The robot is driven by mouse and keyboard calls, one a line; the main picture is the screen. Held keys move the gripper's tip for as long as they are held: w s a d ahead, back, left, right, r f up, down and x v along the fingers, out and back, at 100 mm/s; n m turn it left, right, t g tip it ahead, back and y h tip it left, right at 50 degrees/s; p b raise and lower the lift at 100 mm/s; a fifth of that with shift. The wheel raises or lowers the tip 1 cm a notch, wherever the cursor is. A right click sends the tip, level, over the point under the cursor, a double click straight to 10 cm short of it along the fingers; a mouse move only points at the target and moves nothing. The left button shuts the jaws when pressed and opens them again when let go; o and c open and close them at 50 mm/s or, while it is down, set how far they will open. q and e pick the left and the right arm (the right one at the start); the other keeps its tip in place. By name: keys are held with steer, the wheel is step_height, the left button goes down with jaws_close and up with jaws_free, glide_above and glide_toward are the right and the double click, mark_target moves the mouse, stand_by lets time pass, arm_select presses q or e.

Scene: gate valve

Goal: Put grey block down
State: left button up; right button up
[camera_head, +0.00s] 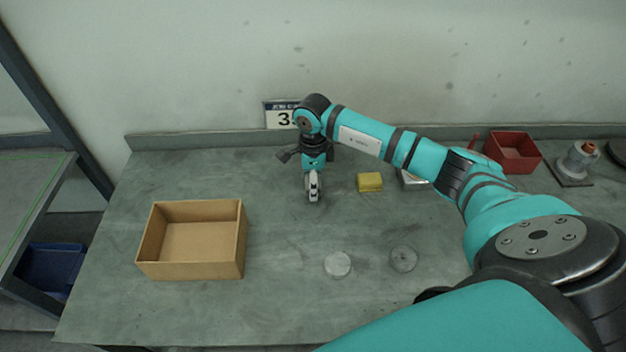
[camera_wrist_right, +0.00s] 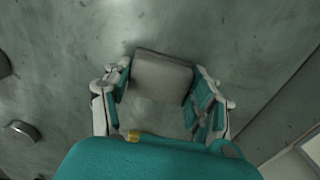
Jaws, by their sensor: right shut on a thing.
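The grey block (camera_wrist_right: 161,75) shows in the right wrist view between the two fingers of my right gripper (camera_wrist_right: 160,92). The fingers are shut on it from its left and right sides. In the head view my right gripper (camera_head: 313,188) points down over the middle back of the table, and I cannot make out the block there, hidden by the gripper. Whether the block touches the tabletop I cannot tell. My left gripper is not in view.
An open cardboard box (camera_head: 194,270) stands at the left of the table (camera_head: 270,315). A yellow block (camera_head: 370,182) lies right of the gripper. A pale disc (camera_head: 337,264) and a grey disc (camera_head: 403,258) lie in front. A red bin (camera_head: 513,153) and a valve (camera_head: 578,160) stand back right.

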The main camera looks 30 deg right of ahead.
steer(key=shift+f, duration=0.2)
steer(key=o, duration=1.1)
steer(key=shift+r, duration=0.1)
steer(key=shift+r, duration=0.1)
steer(key=shift+r, duration=0.2)
step_height(320, 180, up, 12)
steer(key=b, duration=0.3)
steer(key=shift+f, duration=0.15)
